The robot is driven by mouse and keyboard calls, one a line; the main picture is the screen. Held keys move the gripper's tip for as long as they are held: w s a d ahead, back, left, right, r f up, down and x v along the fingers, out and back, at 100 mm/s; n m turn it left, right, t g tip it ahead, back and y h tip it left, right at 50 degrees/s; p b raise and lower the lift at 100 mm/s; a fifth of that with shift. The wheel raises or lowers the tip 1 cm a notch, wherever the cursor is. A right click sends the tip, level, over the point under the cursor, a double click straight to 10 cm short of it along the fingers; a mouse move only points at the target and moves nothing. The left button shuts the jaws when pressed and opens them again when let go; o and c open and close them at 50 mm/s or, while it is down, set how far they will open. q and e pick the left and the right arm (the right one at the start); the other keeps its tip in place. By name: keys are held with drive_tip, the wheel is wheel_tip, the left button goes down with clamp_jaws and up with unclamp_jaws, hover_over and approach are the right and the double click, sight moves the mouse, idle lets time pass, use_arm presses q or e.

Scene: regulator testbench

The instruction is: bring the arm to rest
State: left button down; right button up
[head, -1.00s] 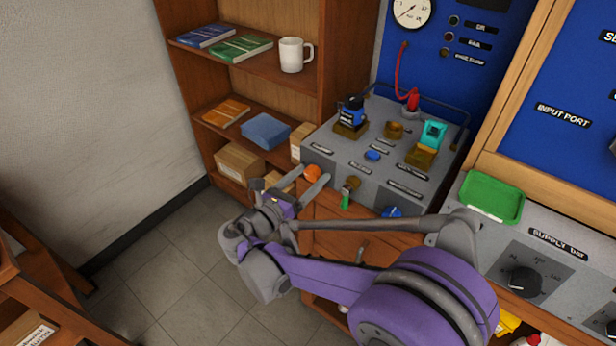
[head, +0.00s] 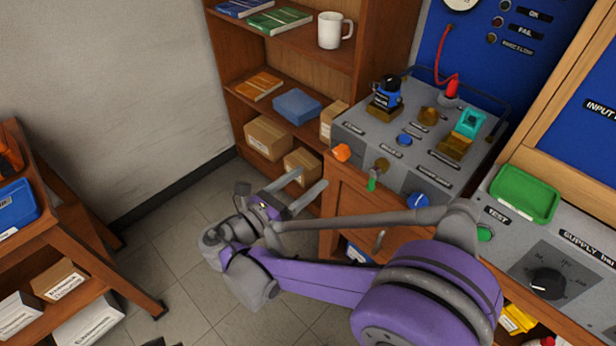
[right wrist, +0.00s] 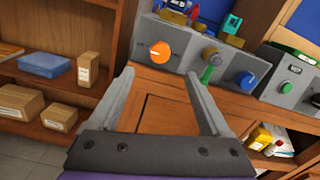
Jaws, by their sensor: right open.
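My right gripper (head: 308,184) is open and empty. It hangs in the air in front of the bench, left of and below the grey test box (head: 352,128). In the right wrist view its two fingers (right wrist: 158,100) stand apart with the wooden cabinet front behind them. The orange knob (right wrist: 161,52) shows above and between the fingers, apart from them. My purple and grey right arm (head: 320,280) reaches in from the lower right. My left gripper is not in view.
A shelf (head: 330,60) with a white mug (head: 331,31), books and boxes stands behind. A green tray (head: 524,194) lies on the supply unit (head: 510,245) at right. A wooden rack (head: 75,250) with boxes stands at left. The floor (head: 165,230) between is clear.

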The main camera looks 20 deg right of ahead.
drive_tip(key=shift+d, duration=0.1)
drive_tip(key=s+d+f+m+g+y, duration=0.3)
drive_tip(key=s+d+f+m+y, duration=0.45)
drive_tip(key=s+f+m, duration=0.2)
drive_tip(key=s+a+f+m+y, duration=0.4)
drive_tip(key=s+a+m+y, duration=0.5)
drive_tip(key=m, duration=0.6)
use_arm(q)
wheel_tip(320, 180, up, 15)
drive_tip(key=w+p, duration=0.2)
drive_tip(key=p, duration=1.1)
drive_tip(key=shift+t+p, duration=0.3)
use_arm(e)
wheel_tip(320, 180, up, 15)
drive_tip(key=w+t, duration=0.1)
drive_tip(key=shift+w+d+t, duration=0.25)
drive_tip(key=shift+d+t, duration=0.05)
drive_tip(key=shift+d, duration=0.15)
